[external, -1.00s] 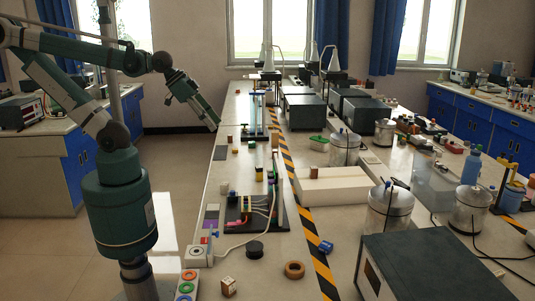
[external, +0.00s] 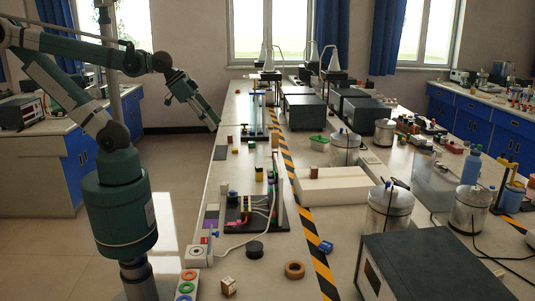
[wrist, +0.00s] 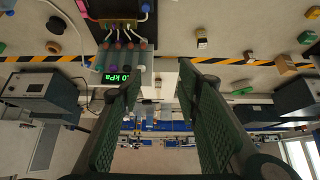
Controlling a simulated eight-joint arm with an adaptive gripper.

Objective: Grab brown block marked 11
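My gripper (external: 217,124) hangs at the left edge of the long bench, tilted downward. In the wrist view its two green fingers (wrist: 158,92) are spread wide, with nothing held between them.
A dark rack with coloured wires (external: 247,212) stands mid-bench. A black disc (external: 255,249) and brown ring (external: 294,269) lie in front. Striped tape (external: 306,239) runs lengthwise.

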